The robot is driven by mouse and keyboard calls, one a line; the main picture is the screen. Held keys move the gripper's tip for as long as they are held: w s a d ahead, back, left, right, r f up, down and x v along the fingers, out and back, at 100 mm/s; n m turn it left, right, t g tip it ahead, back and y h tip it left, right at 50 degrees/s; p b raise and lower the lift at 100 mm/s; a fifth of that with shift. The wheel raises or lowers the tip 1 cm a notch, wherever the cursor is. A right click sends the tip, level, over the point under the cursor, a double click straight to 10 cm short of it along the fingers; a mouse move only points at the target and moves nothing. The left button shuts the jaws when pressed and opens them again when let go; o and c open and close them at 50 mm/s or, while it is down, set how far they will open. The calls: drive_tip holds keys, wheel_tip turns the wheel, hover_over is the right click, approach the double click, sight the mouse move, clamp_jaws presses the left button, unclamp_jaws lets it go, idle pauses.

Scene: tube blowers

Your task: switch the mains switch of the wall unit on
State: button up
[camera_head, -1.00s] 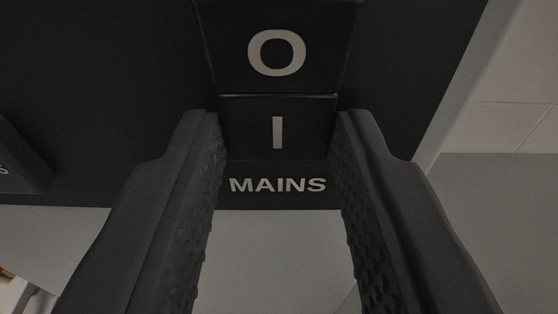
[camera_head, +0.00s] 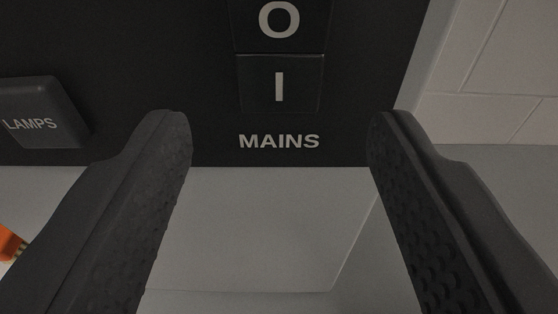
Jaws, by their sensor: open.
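The mains switch (camera_head: 281,55) is a black rocker on the dark wall unit (camera_head: 200,80), with an O half above and an I half below. The white word MAINS is printed under it. The O half seems to stand out towards its top, which is cut off by the picture edge; the exact tilt is hard to tell. My gripper (camera_head: 280,117) is open and empty. Its fingers are wide apart, one to each side of the MAINS label, below the switch. Neither finger appears to touch the switch.
A dark LAMPS button (camera_head: 38,112) sticks out at the left of the unit. Pale wall tiles (camera_head: 490,70) lie to the right. Below the unit is a plain grey surface (camera_head: 270,230). An orange thing (camera_head: 10,244) shows at the left edge.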

drive_tip(key=s+r, duration=0.1)
drive_tip(key=s, duration=0.9)
drive_tip(key=shift+s+r, duration=0.15)
drive_tip(key=shift+s, duration=0.15)
